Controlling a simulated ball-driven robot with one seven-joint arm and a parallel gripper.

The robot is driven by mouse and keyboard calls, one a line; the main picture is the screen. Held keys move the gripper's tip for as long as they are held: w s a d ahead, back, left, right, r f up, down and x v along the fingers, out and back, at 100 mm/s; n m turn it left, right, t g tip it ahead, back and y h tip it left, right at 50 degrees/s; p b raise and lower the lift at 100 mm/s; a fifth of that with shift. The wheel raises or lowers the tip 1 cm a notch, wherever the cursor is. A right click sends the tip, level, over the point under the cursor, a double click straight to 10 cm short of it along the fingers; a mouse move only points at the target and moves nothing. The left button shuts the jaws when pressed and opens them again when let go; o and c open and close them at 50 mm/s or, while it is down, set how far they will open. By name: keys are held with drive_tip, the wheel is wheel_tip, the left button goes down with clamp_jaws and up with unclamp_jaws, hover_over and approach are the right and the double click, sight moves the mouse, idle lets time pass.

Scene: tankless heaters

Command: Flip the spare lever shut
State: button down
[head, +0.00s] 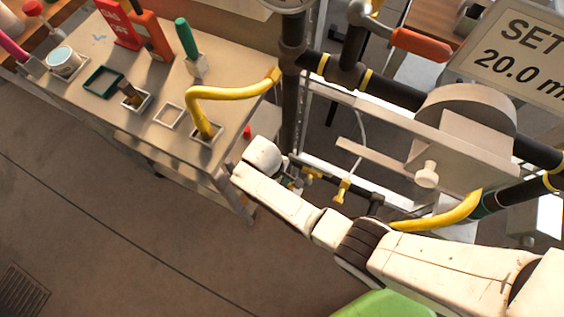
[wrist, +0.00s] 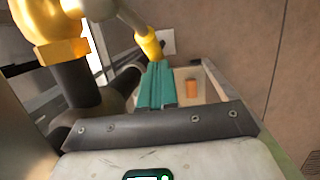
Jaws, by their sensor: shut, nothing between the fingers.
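My gripper (wrist: 158,68) is shut and empty, its two teal fingers pressed together. In the head view my gripper (head: 296,181) is at the lower pipework, mostly hidden by my wrist. In the wrist view, a lever with a yellow grip (wrist: 148,42) on a pale arm slants down just beyond the fingertips. I cannot tell whether they touch. It seems to lead from a yellow valve body (wrist: 45,30) at the upper left. In the head view two small yellow fittings (head: 312,174) (head: 341,190) sit by my gripper. No label shows which lever is the spare.
A metal bench (head: 130,110) with tools stands at the left. In the wrist view an orange cylinder (wrist: 192,87) sits in a pale tray (wrist: 212,88). Floor is clear lower left.

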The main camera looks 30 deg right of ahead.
drive_tip(key=shift+s+d+f+b, duration=0.25)
drive_tip(key=shift+s+f, duration=0.1)
drive_tip(key=shift+f, duration=0.35)
drive_tip(key=shift+s+d+f+b, duration=0.1)
drive_tip(key=shift+s+d+f, duration=0.2)
drive_tip(key=shift+f, duration=0.4)
drive_tip(key=shift+s+d+f+g+h+b, duration=0.1)
drive_tip(key=shift+s+f+g+h+b, duration=0.25)
drive_tip(key=shift+g+b, duration=0.2)
drive_tip(key=shift+s+d, duration=0.25)
drive_tip(key=shift+s, duration=0.05)
drive_tip(key=shift+f, duration=0.1)
drive_tip(key=shift+r+p, duration=0.45)
drive_tip(key=shift+r, duration=0.05)
drive_tip(key=s+r+p, duration=0.5)
drive_tip(key=s+r, duration=0.7)
drive_tip(key=s, duration=0.2)
drive_tip(key=shift+d, duration=0.3)
